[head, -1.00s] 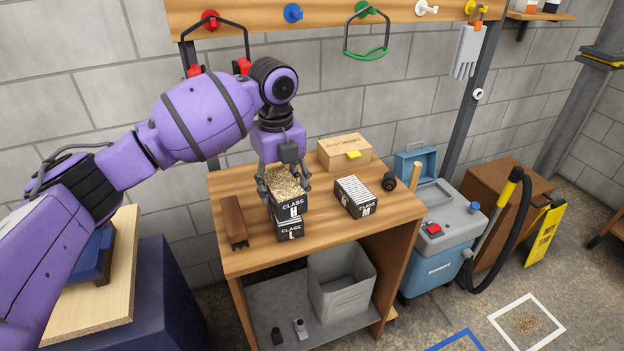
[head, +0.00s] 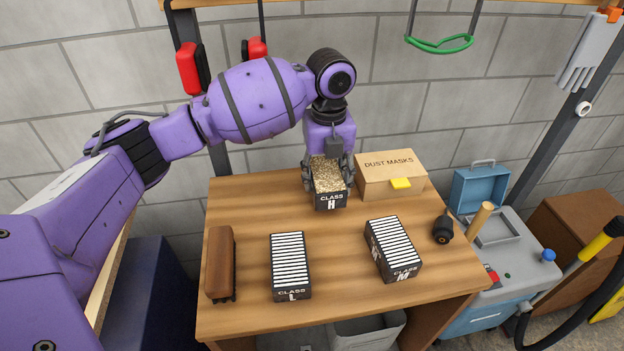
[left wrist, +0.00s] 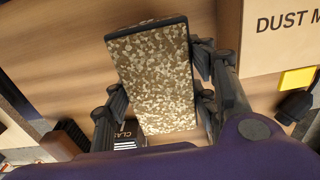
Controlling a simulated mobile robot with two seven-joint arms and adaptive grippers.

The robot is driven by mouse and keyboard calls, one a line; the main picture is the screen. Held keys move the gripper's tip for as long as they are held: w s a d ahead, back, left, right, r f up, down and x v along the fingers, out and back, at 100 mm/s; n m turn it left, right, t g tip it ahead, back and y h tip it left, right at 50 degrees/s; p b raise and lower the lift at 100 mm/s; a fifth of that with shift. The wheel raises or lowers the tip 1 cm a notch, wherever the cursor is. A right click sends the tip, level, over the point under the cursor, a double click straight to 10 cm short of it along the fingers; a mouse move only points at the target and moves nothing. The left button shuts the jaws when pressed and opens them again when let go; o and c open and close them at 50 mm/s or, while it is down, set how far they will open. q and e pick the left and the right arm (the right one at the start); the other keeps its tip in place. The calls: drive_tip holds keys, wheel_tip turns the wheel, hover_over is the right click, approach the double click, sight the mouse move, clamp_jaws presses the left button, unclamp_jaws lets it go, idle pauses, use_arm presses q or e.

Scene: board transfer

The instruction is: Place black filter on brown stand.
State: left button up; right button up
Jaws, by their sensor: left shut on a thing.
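The black filter marked CLASS H (head: 331,200) has a speckled tan top and is near the back of the brown wooden stand (head: 250,213). My left gripper (head: 329,178) is shut on this filter, with fingers on its two sides. In the left wrist view the filter's speckled top (left wrist: 155,80) lies between the fingers (left wrist: 160,95). I cannot tell whether its underside touches the stand. Two more black filters, CLASS L (head: 290,265) and CLASS M (head: 393,248), lie on the stand with white pleats up. My right gripper is not in view.
A DUST MASKS box (head: 390,178) stands just right of the held filter. A brown brush-like block (head: 220,262) lies at the stand's left edge. A small black part (head: 443,229) is at the right edge. The top between the filters is clear.

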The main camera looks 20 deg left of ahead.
use_arm(q)
drive_tip(key=p, duration=0.3)
hover_over(253, 210)
drive_tip(key=shift+d, duration=0.1)
drive_tip(key=shift+f, duration=1.8)
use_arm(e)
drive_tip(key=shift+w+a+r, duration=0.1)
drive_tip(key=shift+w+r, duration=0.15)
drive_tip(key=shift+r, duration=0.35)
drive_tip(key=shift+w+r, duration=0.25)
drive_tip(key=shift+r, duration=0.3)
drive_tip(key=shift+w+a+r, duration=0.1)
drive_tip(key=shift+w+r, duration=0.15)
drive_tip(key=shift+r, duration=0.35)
use_arm(q)
drive_tip(key=o, duration=1.2)
drive_tip(key=shift+f, duration=0.15)
drive_tip(key=shift+o, duration=0.2)
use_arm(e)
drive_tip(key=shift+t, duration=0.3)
use_arm(q)
wheel_tip(253, 210, up, 12)
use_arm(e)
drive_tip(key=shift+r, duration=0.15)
